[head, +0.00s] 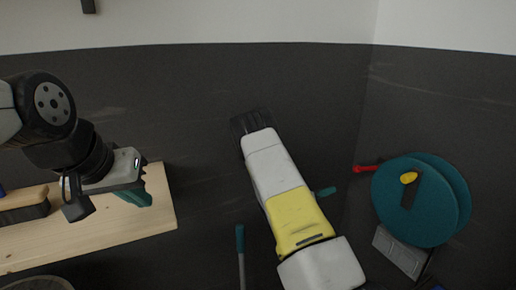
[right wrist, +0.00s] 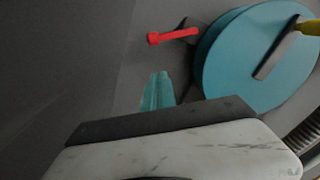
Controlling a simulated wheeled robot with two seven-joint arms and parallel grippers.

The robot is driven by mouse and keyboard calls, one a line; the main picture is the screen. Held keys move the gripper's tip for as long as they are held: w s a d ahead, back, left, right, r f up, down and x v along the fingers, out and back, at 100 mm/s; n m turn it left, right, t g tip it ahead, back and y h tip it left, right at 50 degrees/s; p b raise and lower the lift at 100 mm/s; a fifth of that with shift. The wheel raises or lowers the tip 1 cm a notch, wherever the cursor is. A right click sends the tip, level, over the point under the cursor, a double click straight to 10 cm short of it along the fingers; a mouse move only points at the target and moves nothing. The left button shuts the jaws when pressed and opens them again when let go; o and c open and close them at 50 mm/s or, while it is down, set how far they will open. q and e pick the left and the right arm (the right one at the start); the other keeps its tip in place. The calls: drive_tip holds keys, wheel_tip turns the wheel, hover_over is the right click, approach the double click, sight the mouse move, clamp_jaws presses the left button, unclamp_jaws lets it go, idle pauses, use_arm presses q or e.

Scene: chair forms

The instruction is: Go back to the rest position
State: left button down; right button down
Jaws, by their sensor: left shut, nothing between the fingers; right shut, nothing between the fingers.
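My left gripper (head: 138,196) is at the left in the head view, its teal fingers shut and empty, in front of a light wooden board. My right gripper shows in the head view only as a small teal tip (head: 325,191) beside my white and yellow arm, which hides the rest. In the right wrist view its teal fingers (right wrist: 158,91) are shut with nothing between them. They point towards the grey wall, left of a large teal disc.
The wooden board (head: 150,220) carries a wood and black object (head: 25,205). The teal disc (head: 440,225) with a yellow knob (head: 408,178) stands at the right, beside a red rod (head: 365,169). A teal-topped grey lever (head: 240,240) stands at bottom centre.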

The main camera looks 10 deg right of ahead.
drive_tip(key=s+a+r+m+g+y, duration=0.25)
drive_tip(key=s+r+m+y, duration=0.2)
drive_tip(key=s+m, duration=0.25)
drive_tip(key=s+a+r+m+g+y, duration=0.2)
drive_tip(key=s+r+m+g+y, duration=0.15)
drive_tip(key=s+r+m, duration=0.3)
drive_tip(key=s+a+r+m+t+y, duration=0.3)
drive_tip(key=s+a+r+m+y, duration=0.2)
drive_tip(key=a, duration=0.5)
drive_tip(key=s+a+r+m+t+y, duration=0.4)
drive_tip(key=s+a+r+m+y, duration=0.2)
drive_tip(key=s+a, duration=0.5)
wheel_tip(320, 180, up, 4)
drive_tip(key=shift+f+m+t+y, duration=0.15)
drive_tip(key=shift+m+t+y, duration=0.15)
drive_tip(key=shift+m, duration=0.95)
